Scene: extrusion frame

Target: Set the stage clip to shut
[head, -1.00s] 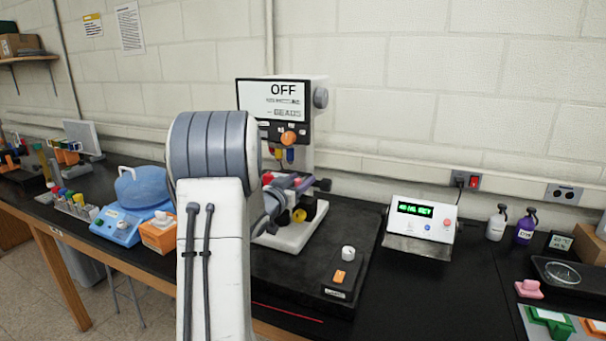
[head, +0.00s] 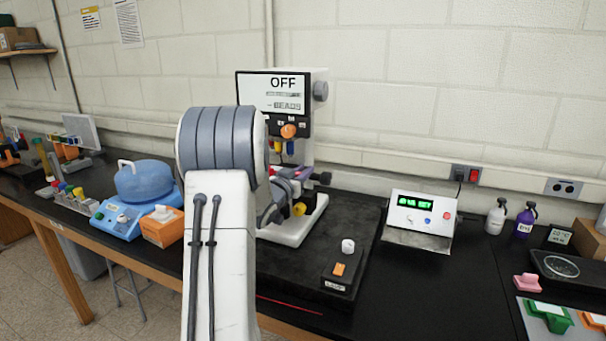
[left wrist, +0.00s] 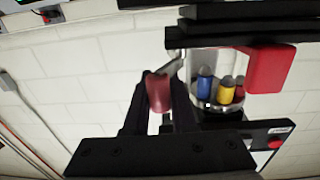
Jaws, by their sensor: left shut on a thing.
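The microscope (head: 308,130) stands at the middle of the bench with its screen reading OFF. My left arm hides much of its stage in the head view. My left gripper (left wrist: 160,108) has its two black fingers on either side of a dark red grip (left wrist: 159,90), which looks like the lever of the stage clip, and is shut on it. In the head view the left gripper (head: 290,184) is small and partly hidden at the stage. Whether the clip is open or shut is not clear. My right gripper is not in view.
Blue, yellow and red lenses (left wrist: 228,92) hang close beside the left gripper. A lamp box (head: 340,272) lies in front of the microscope. A control box (head: 420,216) stands to the right. A blue centrifuge (head: 146,182) and an orange box (head: 163,228) stand left.

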